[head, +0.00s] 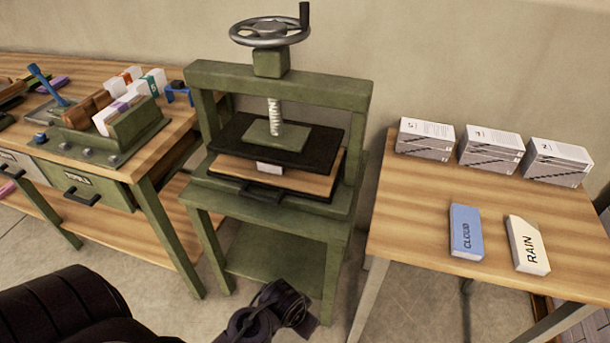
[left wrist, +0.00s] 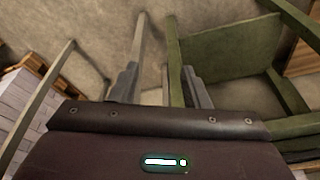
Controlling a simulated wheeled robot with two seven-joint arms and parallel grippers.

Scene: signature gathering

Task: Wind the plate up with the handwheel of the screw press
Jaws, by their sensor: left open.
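The green screw press (head: 225,75) stands between two wooden tables in the head view. Its grey handwheel (head: 262,42) is on top, with a dark upright crank handle (head: 304,14) at its right rim. A threaded screw (head: 274,110) runs down to the dark plate (head: 325,137), which has a green block on it. The plate sits low, just above a wooden board (head: 318,182); a small white block (head: 269,168) shows between them. My left gripper (head: 295,312) is low in front of the press, away from the handwheel. In the left wrist view its fingers (left wrist: 160,88) are apart and empty. My right gripper is out of view.
The right table (head: 480,190) holds three white boxes, a blue CLOUD block (head: 466,232) and a white RAIN block (head: 527,244). The left table (head: 95,70) carries a green rack (head: 135,125) and tools. The space around the handwheel is clear; a wall stands behind.

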